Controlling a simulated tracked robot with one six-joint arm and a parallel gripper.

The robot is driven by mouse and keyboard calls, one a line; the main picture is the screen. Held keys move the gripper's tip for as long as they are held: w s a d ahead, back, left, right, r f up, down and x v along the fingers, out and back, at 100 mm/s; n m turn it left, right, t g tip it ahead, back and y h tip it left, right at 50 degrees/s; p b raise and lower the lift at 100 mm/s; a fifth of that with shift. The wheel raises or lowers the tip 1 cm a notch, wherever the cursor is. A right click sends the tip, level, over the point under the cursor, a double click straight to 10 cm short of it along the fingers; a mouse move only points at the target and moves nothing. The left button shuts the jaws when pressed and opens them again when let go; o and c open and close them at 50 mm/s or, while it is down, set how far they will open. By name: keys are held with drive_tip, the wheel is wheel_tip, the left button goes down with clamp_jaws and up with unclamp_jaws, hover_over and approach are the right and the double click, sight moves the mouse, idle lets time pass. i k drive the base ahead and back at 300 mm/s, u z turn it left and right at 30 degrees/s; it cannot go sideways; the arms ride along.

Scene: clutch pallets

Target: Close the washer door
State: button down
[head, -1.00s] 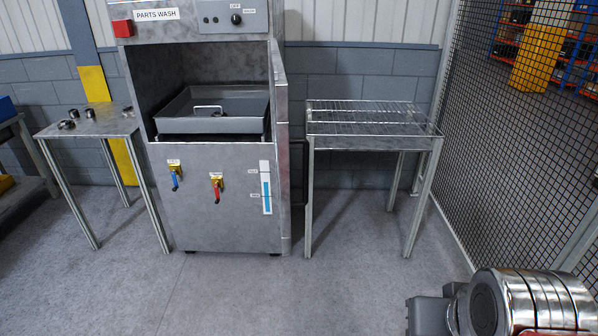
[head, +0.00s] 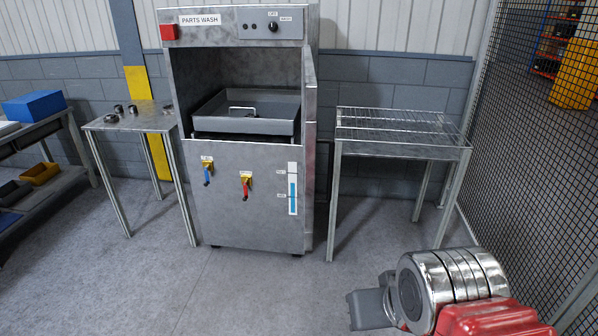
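The parts washer (head: 250,190) stands against the back wall, left of centre in the head view. Its door (head: 309,150) is swung open on the right side and shows nearly edge-on. Inside the open chamber sits a grey tray (head: 222,123) with a pale handle. Part of my arm shows at the lower right, well apart from the washer and its door. My gripper's fingers cannot be made out, so its state is hidden.
A wire-topped rack (head: 400,150) stands just right of the door. A small table (head: 130,122) with several small metal parts is left of the washer. A mesh fence (head: 540,150) borders the right. A shelf bench is at far left. The floor in front is clear.

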sight(310, 88)
drive_tip(key=u, duration=0.65)
drive_tip(key=i, duration=1)
drive_tip(key=u, duration=0.05)
